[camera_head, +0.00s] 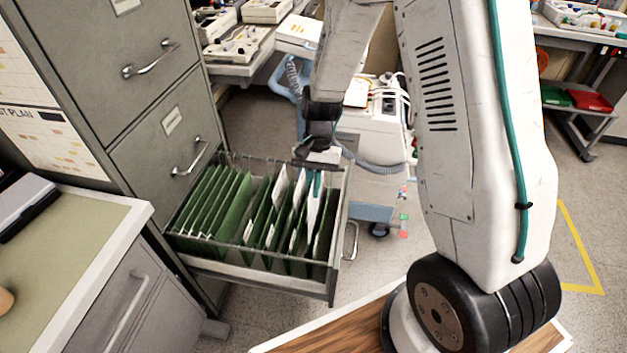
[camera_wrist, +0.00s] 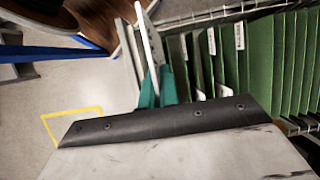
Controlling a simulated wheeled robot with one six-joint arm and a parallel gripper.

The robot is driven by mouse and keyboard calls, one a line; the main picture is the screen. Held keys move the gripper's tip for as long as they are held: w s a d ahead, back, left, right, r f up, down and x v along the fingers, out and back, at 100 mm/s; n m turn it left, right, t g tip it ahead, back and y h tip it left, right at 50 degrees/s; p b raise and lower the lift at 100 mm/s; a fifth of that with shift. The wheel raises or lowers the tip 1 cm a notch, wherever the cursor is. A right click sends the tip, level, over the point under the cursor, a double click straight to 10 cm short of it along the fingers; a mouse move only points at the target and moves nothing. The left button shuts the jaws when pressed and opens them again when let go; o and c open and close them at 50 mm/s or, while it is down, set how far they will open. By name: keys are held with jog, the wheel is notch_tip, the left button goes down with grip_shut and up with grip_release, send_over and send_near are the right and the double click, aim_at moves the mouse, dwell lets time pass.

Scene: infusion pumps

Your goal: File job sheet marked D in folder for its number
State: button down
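My gripper (camera_head: 315,182) is over the front part of the open file drawer (camera_head: 250,272), pointing down. Its teal fingertips (camera_wrist: 157,86) are close together in the wrist view, with a thin white sheet (camera_wrist: 147,35) seen nearly edge-on between them. In the head view a white sheet (camera_head: 313,212) hangs below the fingers among the front folders. Its mark cannot be read. Green hanging folders (camera_head: 262,222) fill the drawer; they also show in the wrist view (camera_wrist: 260,60). Several have white tabs (camera_wrist: 239,36), too small to read. How deep the sheet sits is unclear.
The grey filing cabinet (camera_head: 120,70) stands behind the drawer at left. A counter (camera_head: 60,260) is at front left, and a wooden top (camera_head: 335,325) is at the bottom. A white machine with hoses (camera_head: 380,140) stands beyond the drawer.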

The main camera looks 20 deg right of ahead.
aim_at(314, 221)
jog(key=shift+f, duration=7.85)
jog(key=c, duration=1.6)
grip_release()
jog(key=v, duration=0.7)
jog(key=shift+d+r, duration=0.1)
jog(key=shift+r, duration=0.3)
